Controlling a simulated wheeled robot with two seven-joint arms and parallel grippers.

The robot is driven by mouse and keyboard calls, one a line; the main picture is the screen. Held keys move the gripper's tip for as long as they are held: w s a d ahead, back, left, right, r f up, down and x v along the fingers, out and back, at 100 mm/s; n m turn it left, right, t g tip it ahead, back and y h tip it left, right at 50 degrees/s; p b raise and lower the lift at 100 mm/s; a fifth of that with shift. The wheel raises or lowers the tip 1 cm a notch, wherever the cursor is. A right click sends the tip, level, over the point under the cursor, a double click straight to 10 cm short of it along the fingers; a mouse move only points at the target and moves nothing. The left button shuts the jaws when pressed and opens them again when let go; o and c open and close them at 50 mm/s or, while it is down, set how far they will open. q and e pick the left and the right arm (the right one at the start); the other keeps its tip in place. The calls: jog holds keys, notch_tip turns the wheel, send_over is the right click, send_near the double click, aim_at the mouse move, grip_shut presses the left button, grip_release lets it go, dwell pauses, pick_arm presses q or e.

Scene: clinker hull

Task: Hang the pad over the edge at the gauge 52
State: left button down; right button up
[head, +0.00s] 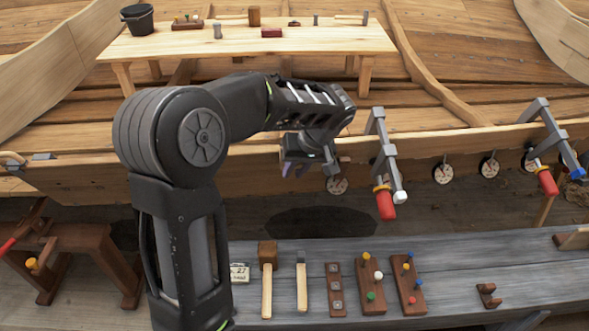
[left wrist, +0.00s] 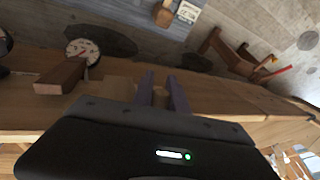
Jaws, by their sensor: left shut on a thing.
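My left gripper (head: 296,170) is at the hull's upper edge (head: 250,155), left of a clamp. Its two purplish fingers also show in the left wrist view (left wrist: 162,90), held a short gap apart against the brown planking. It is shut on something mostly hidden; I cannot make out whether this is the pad. The gauge numbers are not legible. My right gripper is not in view.
Grey clamps with red handles grip the edge, one (head: 384,165) close on the right and one (head: 550,145) farther right. More gauges (head: 443,173) hang between them. The grey bench (head: 450,265) in front holds mallets, peg boards and a small brown notched piece (head: 487,295).

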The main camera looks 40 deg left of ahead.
pick_arm(q)
jog(key=shift+f+b, duration=0.3)
jog(key=c, duration=1.2)
grip_release()
jog(key=shift+c, duration=0.2)
jog(key=v, duration=0.7)
jog(key=shift+r+b, duration=0.35)
jog(key=shift+r, duration=0.05)
jog(key=shift+d, duration=0.2)
